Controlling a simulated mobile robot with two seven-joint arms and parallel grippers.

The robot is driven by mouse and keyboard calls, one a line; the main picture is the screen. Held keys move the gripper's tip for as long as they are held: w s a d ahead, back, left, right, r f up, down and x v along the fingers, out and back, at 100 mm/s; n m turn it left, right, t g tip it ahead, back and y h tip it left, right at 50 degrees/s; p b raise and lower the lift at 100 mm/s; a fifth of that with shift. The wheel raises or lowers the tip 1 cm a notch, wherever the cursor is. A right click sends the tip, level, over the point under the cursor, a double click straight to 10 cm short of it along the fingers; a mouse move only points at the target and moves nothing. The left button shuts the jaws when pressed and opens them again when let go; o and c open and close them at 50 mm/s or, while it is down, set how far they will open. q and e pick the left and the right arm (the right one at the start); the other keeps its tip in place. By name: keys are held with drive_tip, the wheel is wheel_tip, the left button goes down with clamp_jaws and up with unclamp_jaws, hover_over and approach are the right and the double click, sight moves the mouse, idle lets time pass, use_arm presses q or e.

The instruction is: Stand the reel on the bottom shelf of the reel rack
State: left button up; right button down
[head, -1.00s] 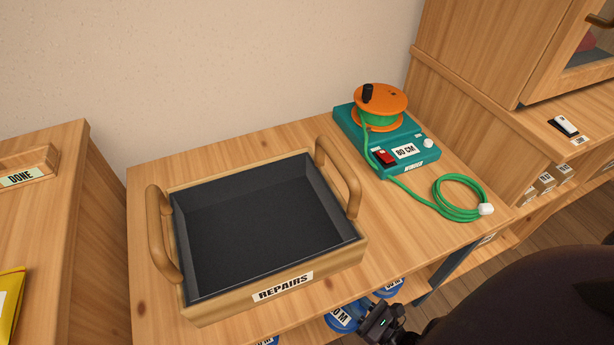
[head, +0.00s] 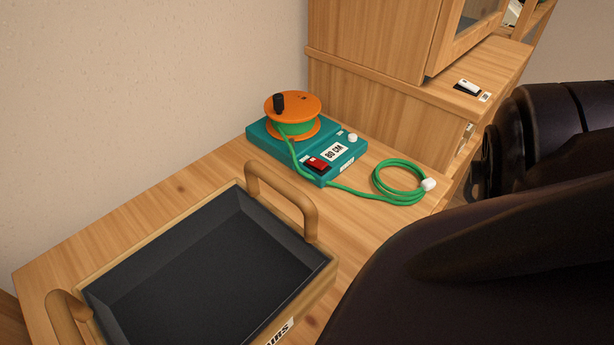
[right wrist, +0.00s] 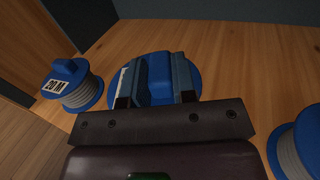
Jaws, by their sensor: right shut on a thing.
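In the right wrist view my right gripper (right wrist: 158,88) is shut on the blue grip of a blue reel (right wrist: 159,65). The reel's round blue flange shows around and below the fingers, over a wooden surface (right wrist: 235,65). I cannot tell whether the reel touches that surface. A second blue reel with grey cable and a "20 M" label (right wrist: 57,86) stands to the left. Part of another blue reel (right wrist: 298,145) shows at the lower right. In the head view my dark right arm hides the gripper and the held reel. My left gripper is in neither view.
The bench top holds a black-lined repairs tray (head: 200,265) and a teal device (head: 320,160) with an orange reel (head: 292,115) and coiled green cable (head: 398,185). A cabinet (head: 375,50) stands behind. A dark panel (right wrist: 220,12) closes the back in the wrist view.

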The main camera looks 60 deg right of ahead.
wheel_tip(320, 180, down, 2)
drive_tip(key=shift+s+f+b, duration=0.1)
drive_tip(key=shift+f+b, duration=0.15)
drive_tip(key=shift+b, duration=0.4)
drive_tip(key=shift+f, duration=0.4)
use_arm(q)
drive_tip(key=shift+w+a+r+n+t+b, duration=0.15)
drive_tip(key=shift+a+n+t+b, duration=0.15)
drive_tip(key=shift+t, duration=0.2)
use_arm(e)
drive_tip(key=shift+w, duration=0.2)
drive_tip(key=c, duration=0.9)
unclamp_jaws()
drive_tip(key=shift+f, duration=0.15)
drive_tip(key=shift+s, duration=0.15)
drive_tip(key=s, duration=0.4)
drive_tip(key=s+d, duration=0.1)
drive_tip(key=s, duration=0.6)
drive_tip(key=shift+s+d, duration=0.35)
drive_tip(key=shift+d, duration=0.05)
